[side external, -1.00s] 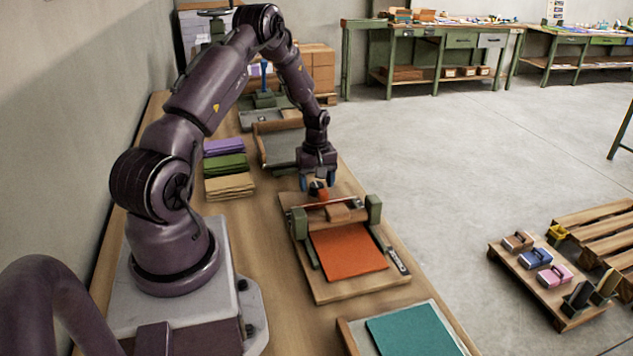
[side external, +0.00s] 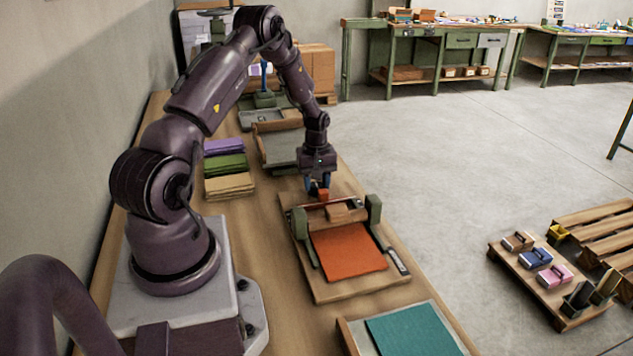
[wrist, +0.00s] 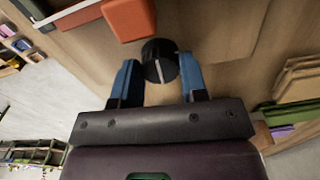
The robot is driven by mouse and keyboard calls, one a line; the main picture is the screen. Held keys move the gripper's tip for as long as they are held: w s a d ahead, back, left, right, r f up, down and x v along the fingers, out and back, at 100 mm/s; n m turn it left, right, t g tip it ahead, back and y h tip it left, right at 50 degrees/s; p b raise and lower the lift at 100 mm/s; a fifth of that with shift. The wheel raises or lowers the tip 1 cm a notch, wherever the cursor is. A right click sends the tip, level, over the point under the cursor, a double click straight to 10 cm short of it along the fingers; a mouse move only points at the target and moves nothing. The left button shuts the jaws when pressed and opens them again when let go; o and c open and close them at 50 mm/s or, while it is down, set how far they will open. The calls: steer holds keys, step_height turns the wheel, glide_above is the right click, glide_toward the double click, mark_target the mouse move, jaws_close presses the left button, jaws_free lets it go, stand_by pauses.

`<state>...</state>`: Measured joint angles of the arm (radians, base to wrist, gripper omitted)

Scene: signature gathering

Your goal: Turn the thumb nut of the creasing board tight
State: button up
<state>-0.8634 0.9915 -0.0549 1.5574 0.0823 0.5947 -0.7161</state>
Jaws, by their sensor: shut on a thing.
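The creasing board (side external: 318,288) lies on the bench with an orange sheet (side external: 347,247) on it and green posts at its sides. Its thumb nut, a dark round knob with a pale line across it (wrist: 160,62), shows in the wrist view beside an orange block (wrist: 130,18). The block also shows in the side view (side external: 323,195). My gripper (side external: 319,188) points down at the board's far end. Its blue fingers (wrist: 158,75) are shut on the thumb nut, one on each side. In the side view the fingers and block mostly hide the nut.
Stacks of purple, green and tan folders (side external: 226,165) lie left of the board. A grey tray (side external: 280,148) stands behind it, and a tray with a teal sheet (side external: 415,332) in front.

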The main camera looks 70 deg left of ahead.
mark_target(316, 184)
steer(key=m, duration=0.8)
steer(key=shift+m, duration=0.4)
steer(key=m, duration=0.4)
steer(key=shift+m, duration=2)
steer(key=o, duration=0.9)
steer(key=shift+r, duration=0.15)
step_height(316, 184, up, 13)
steer(key=shift+f, duration=0.1)
